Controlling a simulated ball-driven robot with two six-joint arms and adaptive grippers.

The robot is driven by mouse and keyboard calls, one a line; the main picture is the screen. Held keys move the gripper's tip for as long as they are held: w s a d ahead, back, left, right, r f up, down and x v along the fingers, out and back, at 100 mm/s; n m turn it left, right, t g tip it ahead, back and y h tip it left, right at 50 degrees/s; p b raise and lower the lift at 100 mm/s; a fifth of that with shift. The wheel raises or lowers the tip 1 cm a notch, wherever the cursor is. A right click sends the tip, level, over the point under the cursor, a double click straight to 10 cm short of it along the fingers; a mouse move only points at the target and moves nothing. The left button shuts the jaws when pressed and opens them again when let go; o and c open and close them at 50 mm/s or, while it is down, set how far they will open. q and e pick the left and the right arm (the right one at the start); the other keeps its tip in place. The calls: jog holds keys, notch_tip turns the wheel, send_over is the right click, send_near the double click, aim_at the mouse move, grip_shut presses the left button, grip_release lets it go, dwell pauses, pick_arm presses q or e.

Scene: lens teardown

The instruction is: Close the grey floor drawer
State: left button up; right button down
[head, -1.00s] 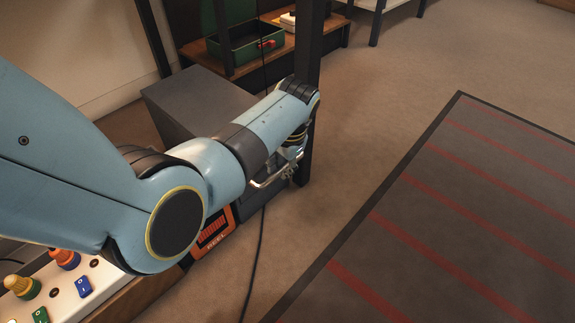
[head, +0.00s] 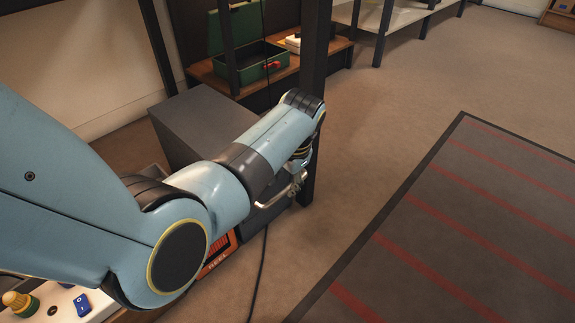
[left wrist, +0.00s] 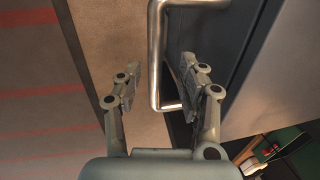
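A grey floor cabinet (head: 200,118) stands left of centre in the head view, behind my left arm. Its drawer (head: 268,214) shows low at the front, partly hidden by the arm; how far it stands out is hard to tell. The silver bar handle (head: 272,200) is on the drawer front. In the left wrist view the handle (left wrist: 156,55) runs between the two fingers of my left gripper (left wrist: 163,85), with a visible gap to the left finger. The gripper is open around the handle. In the head view my left gripper (head: 297,178) is at the handle. My right gripper is out of view.
A dark post (head: 313,60) stands close beside the cabinet and my left wrist. A wooden shelf with a green box (head: 262,62) is behind. An orange reel box (head: 218,262) and a black cable (head: 260,272) lie below the arm. A red-striped dark mat (head: 450,220) lies right.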

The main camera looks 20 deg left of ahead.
pick_arm(q)
notch_tip(320, 180, up, 10)
jog(key=d, duration=0.1)
jog(key=shift+s+d+f, duration=0.15)
jog(key=shift+s+d, duration=0.15)
jog(key=shift+d, duration=0.1)
